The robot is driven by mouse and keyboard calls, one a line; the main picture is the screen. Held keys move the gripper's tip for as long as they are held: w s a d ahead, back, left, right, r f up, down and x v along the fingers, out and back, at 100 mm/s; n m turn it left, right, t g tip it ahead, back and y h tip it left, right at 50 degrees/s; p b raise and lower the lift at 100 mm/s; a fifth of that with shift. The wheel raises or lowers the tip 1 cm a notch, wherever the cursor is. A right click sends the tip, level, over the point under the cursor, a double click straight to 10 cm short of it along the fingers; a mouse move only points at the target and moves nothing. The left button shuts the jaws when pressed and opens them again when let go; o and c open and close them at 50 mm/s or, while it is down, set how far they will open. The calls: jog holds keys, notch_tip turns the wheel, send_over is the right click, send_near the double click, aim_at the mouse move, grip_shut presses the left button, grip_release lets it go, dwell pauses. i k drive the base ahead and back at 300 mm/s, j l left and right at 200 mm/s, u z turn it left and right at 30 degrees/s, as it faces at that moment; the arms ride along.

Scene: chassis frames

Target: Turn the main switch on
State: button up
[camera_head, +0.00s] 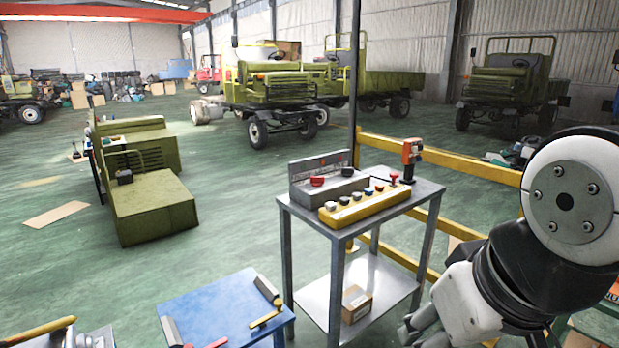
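A grey control box (328,184) with a raised back panel stands on the metal table, at the centre of the camera_head view. A red knob (317,181) sits on its left part, and a dark control with a red part is on its right. Which one is the main switch cannot be read, nor can any switch position. In front is a yellow button box (364,205) with several coloured buttons and a red mushroom button (394,177). My gripper (412,328) is low at the right, beside the table and apart from the controls. Its fingers are too unclear to judge.
The metal table (300,212) has a lower shelf with a cardboard box (355,302). An orange and black tool (411,158) stands at its back right corner. Yellow rails (470,166) run behind. A blue table (215,310) stands at front left. The green floor is open further left.

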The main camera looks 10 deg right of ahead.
aim_at(316, 181)
jog(key=z, duration=0.15)
jog(key=i+l, duration=0.1)
jog(key=i, duration=1)
jog(key=i+l, duration=0.15)
jog(key=i, duration=1)
jog(key=l+z, duration=0.05)
